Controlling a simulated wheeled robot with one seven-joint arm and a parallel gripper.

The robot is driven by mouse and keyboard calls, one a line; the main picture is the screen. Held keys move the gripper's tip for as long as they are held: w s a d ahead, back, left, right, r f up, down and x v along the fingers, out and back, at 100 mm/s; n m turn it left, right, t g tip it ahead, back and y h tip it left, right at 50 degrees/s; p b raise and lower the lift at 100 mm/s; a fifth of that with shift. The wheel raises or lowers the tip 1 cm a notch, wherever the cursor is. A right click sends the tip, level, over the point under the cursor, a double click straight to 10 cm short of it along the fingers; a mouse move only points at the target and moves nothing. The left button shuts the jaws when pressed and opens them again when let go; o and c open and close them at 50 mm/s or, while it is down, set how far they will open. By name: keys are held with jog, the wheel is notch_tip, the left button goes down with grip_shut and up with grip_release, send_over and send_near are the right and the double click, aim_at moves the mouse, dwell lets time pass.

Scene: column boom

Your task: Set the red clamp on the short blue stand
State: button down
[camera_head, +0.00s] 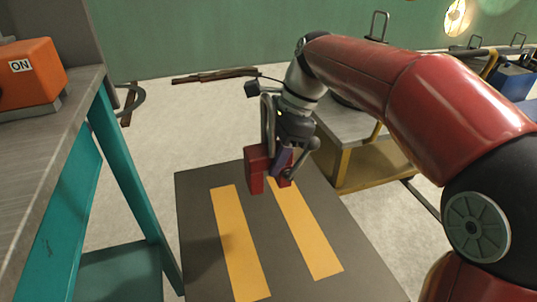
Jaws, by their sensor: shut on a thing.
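My gripper (286,156) is near the middle of the view, shut on the red clamp (257,168). The clamp is a blocky red piece that shows on both sides of the fingers, partly hidden by them. It appears above the dark panel with yellow stripes; the height is hard to judge. A small purple-blue part (282,161) shows between the fingers and the clamp. I cannot make out a short blue stand with certainty.
A grey-topped bench (50,140) with teal legs stands at left, holding an orange box (31,73) marked ON. A dark panel with yellow stripes (237,240) lies below my gripper. A yellow-framed table (372,165) and a blue box (511,82) stand at right.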

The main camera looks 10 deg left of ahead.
notch_tip(320, 180, down, 14)
jog(key=b, duration=0.3)
jog(key=shift+f, duration=0.15)
jog(key=shift+f, duration=0.1)
jog(key=c, duration=0.7)
grip_release()
jog(key=shift+f, duration=0.15)
jog(key=p+v, duration=0.3)
jog(key=v, duration=0.9)
jog(key=s+d+f+n+t+h, duration=0.1)
jog(key=s+d+n+t, duration=0.1)
jog(key=s+d+n, duration=0.2)
jog(key=s+d+f+n+t+h, duration=0.1)
jog(key=s+d+n+t, duration=0.2)
jog(key=s+d, duration=0.4)
jog(key=s+d+f+n+t+h, duration=0.1)
jog(key=s+d+n+t+h, duration=0.1)
jog(key=s+d, duration=0.4)
jog(key=shift+s+d+f+n+t, duration=0.2)
jog(key=shift+d+n, duration=0.5)
jog(key=shift+d, duration=0.55)
jog(key=shift+w+d+f+n+t, duration=0.1)
jog(key=shift+d+n+t, duration=0.2)
jog(key=shift+d+n, duration=0.7)
